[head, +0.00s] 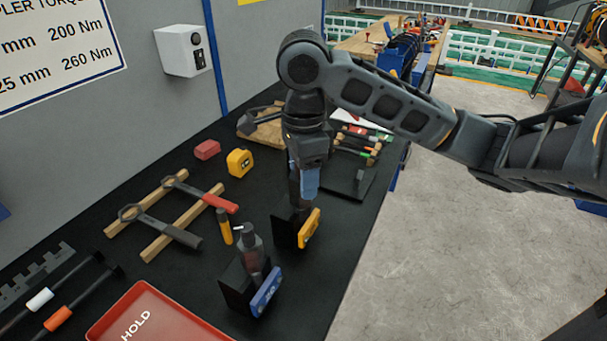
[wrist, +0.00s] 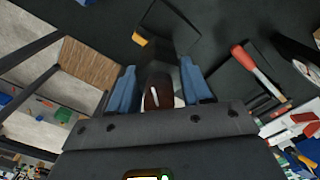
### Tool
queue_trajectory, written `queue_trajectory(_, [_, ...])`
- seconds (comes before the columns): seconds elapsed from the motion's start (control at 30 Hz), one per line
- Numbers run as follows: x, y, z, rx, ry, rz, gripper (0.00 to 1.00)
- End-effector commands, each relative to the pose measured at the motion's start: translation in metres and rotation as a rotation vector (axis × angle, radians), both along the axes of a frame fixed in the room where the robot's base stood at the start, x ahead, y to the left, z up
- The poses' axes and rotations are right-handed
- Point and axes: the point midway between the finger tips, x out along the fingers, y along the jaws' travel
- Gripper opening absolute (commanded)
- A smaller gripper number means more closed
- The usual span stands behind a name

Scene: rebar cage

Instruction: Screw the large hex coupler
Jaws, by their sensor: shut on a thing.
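My gripper (head: 304,185), with blue fingers, points down over the rear black stand (head: 286,232), which carries a yellow tag (head: 309,228). In the wrist view, the blue fingers of my gripper (wrist: 159,88) are shut on a dark brown coupler (wrist: 152,99) with a white mark. Its hex shape and thread are not clear here, and the head view hides it behind the fingers. A second black stand (head: 235,288) with a blue tag (head: 266,292) stands in front. It holds an upright dark piece (head: 250,259) with a grey top.
A yellow tape measure (head: 239,162) and red block (head: 207,149) lie behind. A red tray (head: 150,318) is at the front.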

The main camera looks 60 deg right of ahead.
Motion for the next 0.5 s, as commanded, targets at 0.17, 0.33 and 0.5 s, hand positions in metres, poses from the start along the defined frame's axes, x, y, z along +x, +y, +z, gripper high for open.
queue_trajectory(0.17, [0.0007,-0.0005,0.0014,-0.001,-0.004,-0.002,0.18])
queue_trajectory(0.33, [0.0008,-0.0004,0.0013,-0.001,-0.004,-0.001,0.52])
queue_trajectory(0.5, [0.0004,-0.0003,0.0008,-0.001,-0.002,0.0,0.68])
